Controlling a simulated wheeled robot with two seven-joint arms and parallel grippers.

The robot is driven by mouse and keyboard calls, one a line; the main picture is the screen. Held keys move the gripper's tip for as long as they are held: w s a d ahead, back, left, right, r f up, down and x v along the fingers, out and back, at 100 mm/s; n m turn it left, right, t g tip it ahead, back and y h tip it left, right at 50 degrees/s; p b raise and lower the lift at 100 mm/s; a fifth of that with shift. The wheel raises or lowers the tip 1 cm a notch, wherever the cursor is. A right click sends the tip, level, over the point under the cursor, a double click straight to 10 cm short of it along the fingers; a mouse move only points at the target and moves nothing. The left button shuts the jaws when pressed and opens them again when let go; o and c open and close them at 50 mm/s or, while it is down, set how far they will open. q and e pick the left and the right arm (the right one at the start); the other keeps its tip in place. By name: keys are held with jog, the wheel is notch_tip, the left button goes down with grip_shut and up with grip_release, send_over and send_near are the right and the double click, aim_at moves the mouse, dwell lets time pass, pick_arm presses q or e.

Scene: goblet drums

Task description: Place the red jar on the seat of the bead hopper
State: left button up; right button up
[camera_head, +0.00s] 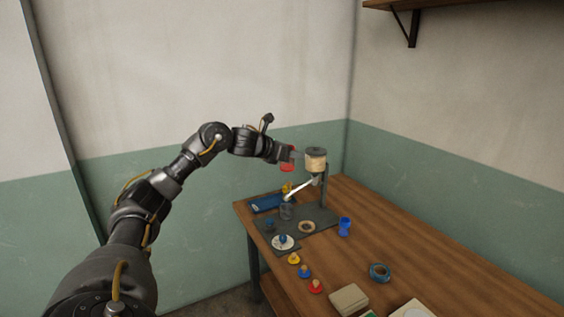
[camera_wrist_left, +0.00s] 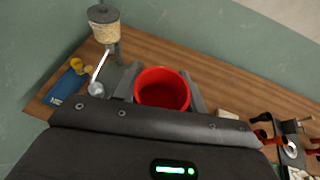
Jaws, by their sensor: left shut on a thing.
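The red jar (camera_head: 287,168) is held by my left gripper (camera_head: 291,155), above the far end of the table. In the left wrist view the jar (camera_wrist_left: 162,90) shows its open mouth and looks empty, with a grey finger on each side. The bead hopper (camera_head: 316,160) stands just right of the gripper, a tan-filled container with a dark lid on a post. Its pale chute (camera_head: 299,190) slopes down to the left, toward a small grey cup-like part (camera_head: 286,211). The hopper also shows in the left wrist view (camera_wrist_left: 104,28). I cannot clearly tell the seat. My right gripper is not in view.
A blue tray (camera_head: 267,203) lies left of the chute, with a yellow item (camera_head: 287,187) near it. A dark base plate (camera_head: 322,218) carries a tan ring (camera_head: 307,227). A blue goblet (camera_head: 344,226), several small knobbed pieces and a blue-green ring (camera_head: 379,272) stand nearer.

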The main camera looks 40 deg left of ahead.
pick_arm(q)
jog(key=w+a+f+n+g+y, duration=0.1)
jog(key=w+a+f+n+y, duration=0.3)
jog(key=w+f+n+y, duration=0.25)
jog(key=s+a+f+n+g+y, duration=0.2)
jog(key=s+f+n+g+y, duration=0.35)
jog(key=f, duration=0.85)
jog(key=s+d+r+m+t+h+b, duration=0.1)
jog(key=s+d+m+t+h, duration=0.15)
jog(key=d, duration=0.85)
jog(key=s+d+r+m+t+h, duration=0.1)
jog(key=s+d+m+t+h, duration=0.15)
jog(key=d, duration=0.85)
jog(key=s+d+r+m+t+h+b, duration=0.1)
jog(key=s+d+m+h, duration=0.15)
jog(key=d, duration=0.95)
jog(key=s+d+f+m+h+b, duration=0.3)
jog(key=s+d+f+b, duration=0.2)
jog(key=f+b, duration=0.4)
jog(key=d+b, duration=0.1)
jog(key=b, duration=0.3)
jog(key=shift+d+t, duration=0.35)
